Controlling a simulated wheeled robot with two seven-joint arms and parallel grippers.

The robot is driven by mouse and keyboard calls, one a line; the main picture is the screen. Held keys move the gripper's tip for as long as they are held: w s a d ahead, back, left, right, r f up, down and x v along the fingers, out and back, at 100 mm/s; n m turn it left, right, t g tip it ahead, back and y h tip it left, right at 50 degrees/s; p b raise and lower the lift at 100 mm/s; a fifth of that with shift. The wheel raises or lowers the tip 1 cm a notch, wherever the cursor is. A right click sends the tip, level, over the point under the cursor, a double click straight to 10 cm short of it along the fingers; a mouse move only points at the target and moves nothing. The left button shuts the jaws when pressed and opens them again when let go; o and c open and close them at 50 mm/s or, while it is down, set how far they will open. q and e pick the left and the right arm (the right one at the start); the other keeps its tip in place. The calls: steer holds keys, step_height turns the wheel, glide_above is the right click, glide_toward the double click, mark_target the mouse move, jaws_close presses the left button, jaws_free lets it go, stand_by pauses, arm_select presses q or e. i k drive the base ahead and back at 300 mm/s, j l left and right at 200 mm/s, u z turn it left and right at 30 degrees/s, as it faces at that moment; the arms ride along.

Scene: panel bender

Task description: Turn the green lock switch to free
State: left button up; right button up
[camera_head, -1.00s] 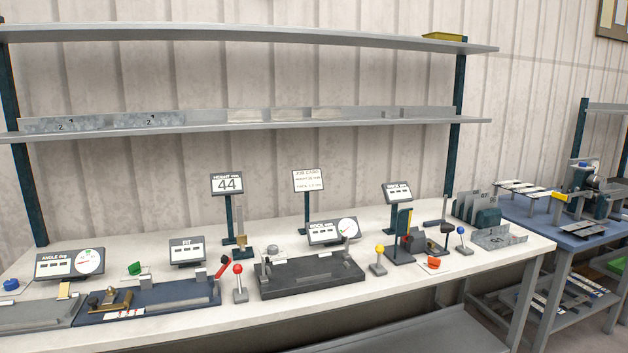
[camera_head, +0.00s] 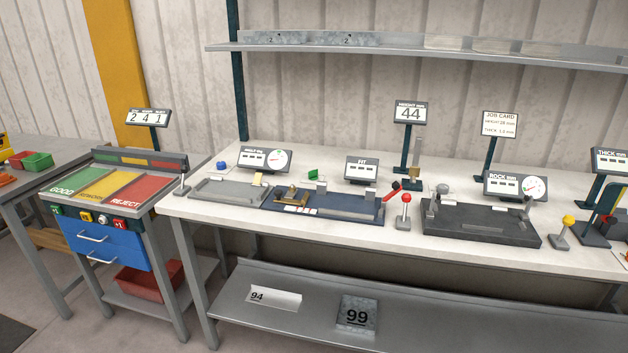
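The green lock switch (camera_head: 313,173) is a small green knob on the white bench, behind the dark blue fixture (camera_head: 340,206) and left of the FIT display (camera_head: 362,168). It is too small to read which position it is in. The FIT display shows only dashes. Neither of my grippers shows in the head view.
The white bench (camera_head: 390,240) also carries a blue knob (camera_head: 221,165), a red-ball lever (camera_head: 405,200), a yellow-ball lever (camera_head: 568,222) and a black fixture (camera_head: 480,221). A sorting cart (camera_head: 70,205) stands at left. A lower shelf (camera_head: 400,318) runs below the bench.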

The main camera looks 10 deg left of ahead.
mark_target(313, 175)
steer(key=i+j+u, duration=0.15)
steer(key=i+j, duration=0.5)
steer(key=i+j+u, duration=0.15)
steer(key=i+j, duration=0.55)
steer(key=i+j+u, duration=0.15)
steer(key=i+j, duration=0.45)
steer(key=i, duration=0.1)
